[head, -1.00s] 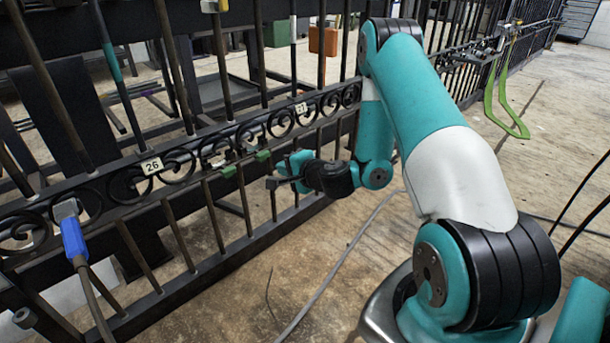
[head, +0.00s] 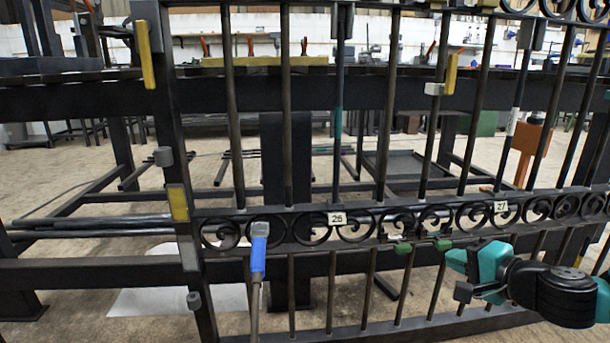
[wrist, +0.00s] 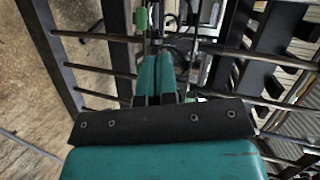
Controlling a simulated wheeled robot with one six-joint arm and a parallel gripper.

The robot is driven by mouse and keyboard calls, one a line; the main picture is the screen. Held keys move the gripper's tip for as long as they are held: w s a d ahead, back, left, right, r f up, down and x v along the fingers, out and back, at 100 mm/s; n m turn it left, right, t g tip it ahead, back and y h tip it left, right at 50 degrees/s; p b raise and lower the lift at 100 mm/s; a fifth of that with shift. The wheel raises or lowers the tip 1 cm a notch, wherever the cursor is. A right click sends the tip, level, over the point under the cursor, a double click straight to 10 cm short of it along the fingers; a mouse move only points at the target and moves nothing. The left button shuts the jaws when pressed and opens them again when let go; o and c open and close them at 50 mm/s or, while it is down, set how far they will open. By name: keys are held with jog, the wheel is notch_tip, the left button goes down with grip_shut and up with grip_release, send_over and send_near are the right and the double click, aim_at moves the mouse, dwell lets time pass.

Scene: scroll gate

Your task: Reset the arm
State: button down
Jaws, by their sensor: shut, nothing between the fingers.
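My gripper (head: 456,260) is at the lower right of the head view, in front of the black iron gate (head: 285,222). In the wrist view its two teal fingers (wrist: 156,68) lie side by side, shut and empty. The fingertips point toward the gate's bars, and green tabs (head: 443,245) on the scroll band are just above and left of the gripper in the head view. I cannot tell the exact gap to the gate. Part of my black and teal wrist shows; the rest of my arm is out of the head view.
A blue-handled piece (head: 258,258) hangs on the scroll band at left. Number plates 26 (head: 337,219) and 27 (head: 500,207) mark the band. An orange object (head: 526,150) stands behind the bars.

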jog(key=s+a+r+n+g+y+p, duration=0.1)
jog(key=s+a+r+n+g+y, duration=0.1)
jog(key=a+r+n+g, duration=0.3)
jog(key=s+a+r+n+y+p, duration=0.2)
jog(key=s+a+r+n+y, duration=0.1)
jog(key=a, duration=0.4)
jog(key=s+a+r+n+g+h+p, duration=0.35)
jog(key=s+r+n, duration=0.25)
jog(key=s, duration=0.3)
jog(key=s+a+r+n+g+h+p, duration=0.25)
jog(key=s+r+n+g, duration=0.3)
jog(key=s, duration=0.45)
notch_tip(320, 180, up, 38)
jog(key=d+p, duration=0.1)
jog(key=p, duration=3.7)
jog(key=shift+s+d+r, duration=0.15)
jog(key=shift+d, duration=0.05)
